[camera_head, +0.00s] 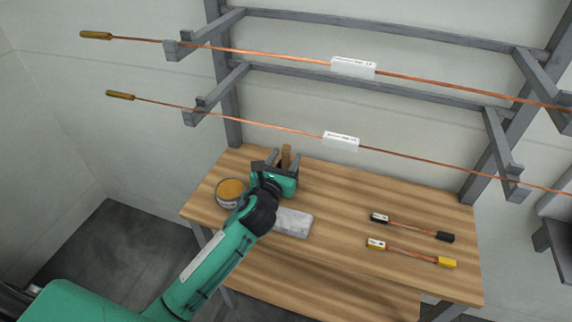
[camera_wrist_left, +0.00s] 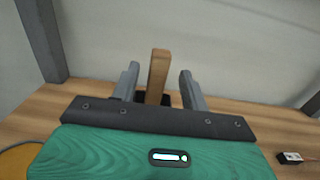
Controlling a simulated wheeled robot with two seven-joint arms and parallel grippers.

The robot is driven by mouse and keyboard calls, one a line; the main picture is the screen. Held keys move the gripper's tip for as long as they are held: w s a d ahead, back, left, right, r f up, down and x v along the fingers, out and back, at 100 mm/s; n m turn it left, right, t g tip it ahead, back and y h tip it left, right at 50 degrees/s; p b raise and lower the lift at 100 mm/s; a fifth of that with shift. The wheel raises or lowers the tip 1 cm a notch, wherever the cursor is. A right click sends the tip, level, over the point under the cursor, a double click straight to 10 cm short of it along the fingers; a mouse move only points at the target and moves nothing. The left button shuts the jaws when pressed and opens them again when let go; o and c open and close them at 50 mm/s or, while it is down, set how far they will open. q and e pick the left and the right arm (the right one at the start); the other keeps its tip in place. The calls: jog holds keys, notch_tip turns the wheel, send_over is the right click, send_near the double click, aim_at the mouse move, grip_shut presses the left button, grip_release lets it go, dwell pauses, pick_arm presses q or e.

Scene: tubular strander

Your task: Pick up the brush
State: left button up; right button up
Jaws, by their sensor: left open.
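The brush shows as an upright wooden handle (camera_head: 286,156) near the back edge of the wooden table. In the left wrist view the handle (camera_wrist_left: 157,76) stands between the two grey fingers, with a gap on each side. A dark part at its foot is mostly hidden by my gripper. My left gripper (camera_head: 277,164) is open around the handle, and it also shows in the left wrist view (camera_wrist_left: 160,82). My right gripper is not in view.
On the wooden table (camera_head: 340,200) are a round tin with an orange-yellow top (camera_head: 230,190), a pale grey block (camera_head: 293,222), and black-ended (camera_head: 412,228) and yellow-ended (camera_head: 411,252) copper pieces. A grey rack (camera_head: 360,77) holding long copper rods stands behind.

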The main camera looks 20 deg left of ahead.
pick_arm(q)
jog(key=w, duration=0.4)
jog(key=shift+a+p, duration=0.1)
jog(key=shift+p, duration=0.2)
grip_shut()
jog(key=shift+r, duration=0.1)
